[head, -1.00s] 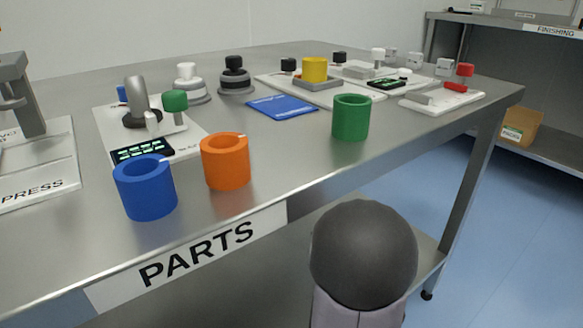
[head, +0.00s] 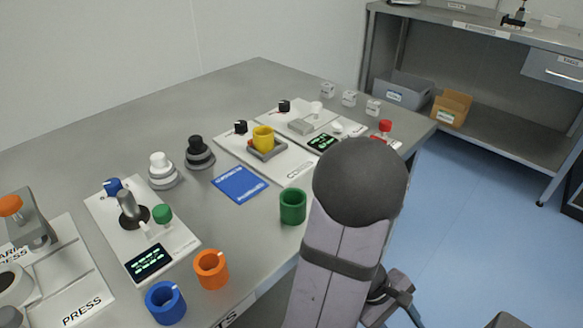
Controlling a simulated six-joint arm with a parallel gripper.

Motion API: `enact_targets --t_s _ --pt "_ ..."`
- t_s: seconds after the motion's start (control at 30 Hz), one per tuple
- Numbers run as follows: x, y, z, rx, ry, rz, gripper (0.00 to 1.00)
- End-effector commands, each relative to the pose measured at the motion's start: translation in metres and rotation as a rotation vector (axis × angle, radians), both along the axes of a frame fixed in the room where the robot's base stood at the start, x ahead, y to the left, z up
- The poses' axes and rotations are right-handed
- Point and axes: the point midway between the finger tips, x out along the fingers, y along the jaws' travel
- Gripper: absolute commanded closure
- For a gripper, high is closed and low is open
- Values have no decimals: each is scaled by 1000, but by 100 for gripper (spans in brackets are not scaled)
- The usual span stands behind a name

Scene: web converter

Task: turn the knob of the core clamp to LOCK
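A white board (head: 228,147) on the table carries a yellow ring (head: 263,138) in a grey holder (head: 268,152). Its label begins with "CO" and the rest is hidden behind my arm, so I take it as the core clamp. A black knob (head: 240,127) stands at its far left corner. The knob's pointer and any LOCK mark are too small to read. My arm rises at right front of the boards. A small dark part (head: 385,290), possibly my gripper, shows partly behind the arm, well away from the knob; its fingers are not clear.
A blue booklet (head: 240,185) lies left of the clamp board. Black (head: 198,152) and white (head: 163,171) knobbed pieces stand farther left. The back left tabletop is clear.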

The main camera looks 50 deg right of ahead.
Motion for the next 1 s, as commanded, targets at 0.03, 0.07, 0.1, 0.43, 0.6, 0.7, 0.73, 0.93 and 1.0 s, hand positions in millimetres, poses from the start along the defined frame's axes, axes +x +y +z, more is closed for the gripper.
enact_targets --t_s 0.03,0.07,0.1,0.43,0.6,0.7,0.73,0.93,1.0 --pt "2 -3 32 -23 -9 -11 56" --pt "4 -4 41 -36 -14 -18 56" --pt "7 -6 53 -53 -22 -26 56" --pt "58 -10 158 -150 -120 -36 56" --pt "99 -2 212 -169 -193 -11 56" --pt "125 7 244 -171 -242 8 56" --pt "133 10 254 -170 -257 16 56" --pt "182 37 314 -154 -355 55 56" --pt "197 47 333 -144 -387 70 56"
